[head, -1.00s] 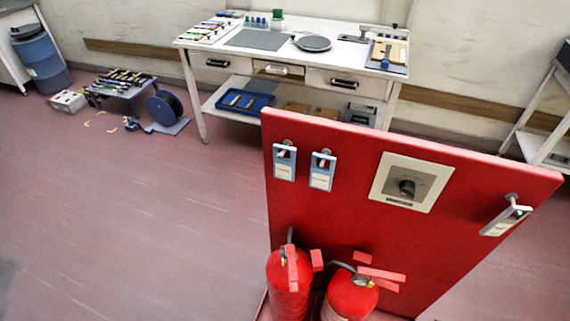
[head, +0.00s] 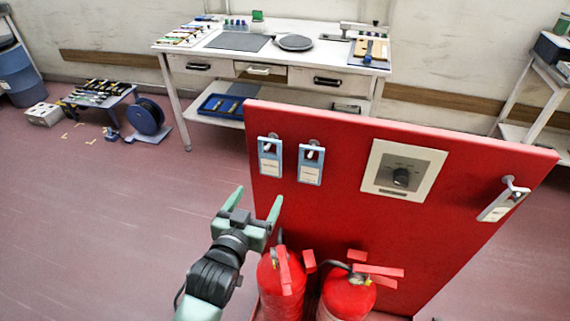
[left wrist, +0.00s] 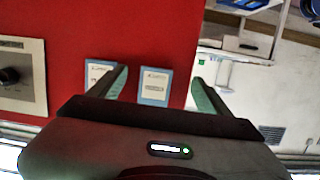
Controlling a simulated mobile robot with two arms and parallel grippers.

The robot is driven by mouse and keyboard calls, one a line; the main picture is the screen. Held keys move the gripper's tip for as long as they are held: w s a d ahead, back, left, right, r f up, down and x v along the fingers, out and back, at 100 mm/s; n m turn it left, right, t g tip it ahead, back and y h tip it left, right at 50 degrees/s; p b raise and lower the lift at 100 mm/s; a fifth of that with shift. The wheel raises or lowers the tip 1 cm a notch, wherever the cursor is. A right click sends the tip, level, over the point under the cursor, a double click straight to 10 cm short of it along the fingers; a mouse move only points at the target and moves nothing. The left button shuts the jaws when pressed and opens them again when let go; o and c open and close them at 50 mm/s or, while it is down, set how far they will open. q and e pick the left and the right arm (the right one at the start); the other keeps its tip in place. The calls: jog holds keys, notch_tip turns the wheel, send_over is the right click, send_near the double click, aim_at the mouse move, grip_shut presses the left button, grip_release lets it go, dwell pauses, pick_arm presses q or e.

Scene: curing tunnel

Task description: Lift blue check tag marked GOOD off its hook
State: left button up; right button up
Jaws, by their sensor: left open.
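Two blue-framed tags with white labels hang from hooks on a red board (head: 330,228): a left one (head: 270,157) and a right one (head: 311,164). Their print is too small to read, so I cannot tell which is marked GOOD. My left gripper (head: 257,200) is open and empty, in front of the board's left edge, below the left tag in the head view. In the left wrist view the left tag (left wrist: 155,88) shows between the open fingers; the right tag (left wrist: 96,72) is partly hidden behind one finger. My right gripper is not in view.
A pale tag (head: 504,203) hangs at the board's right. A dial plate (head: 402,172) is mounted mid-board. Two red extinguishers (head: 280,282) (head: 347,296) stand below.

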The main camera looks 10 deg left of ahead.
pick_arm(q)
jog(key=t, duration=0.2)
send_near(268, 154)
jog(key=w+r, duration=0.1)
jog(key=w, duration=0.3)
jog(key=w+p, duration=0.1)
jog(key=w, duration=0.1)
jog(key=w+p, duration=0.1)
jog(key=w, duration=0.1)
jog(key=shift+d+r, duration=0.1)
jog(key=shift+d, duration=0.2)
jog(key=shift+w, duration=0.45)
jog(key=c, duration=1.4)
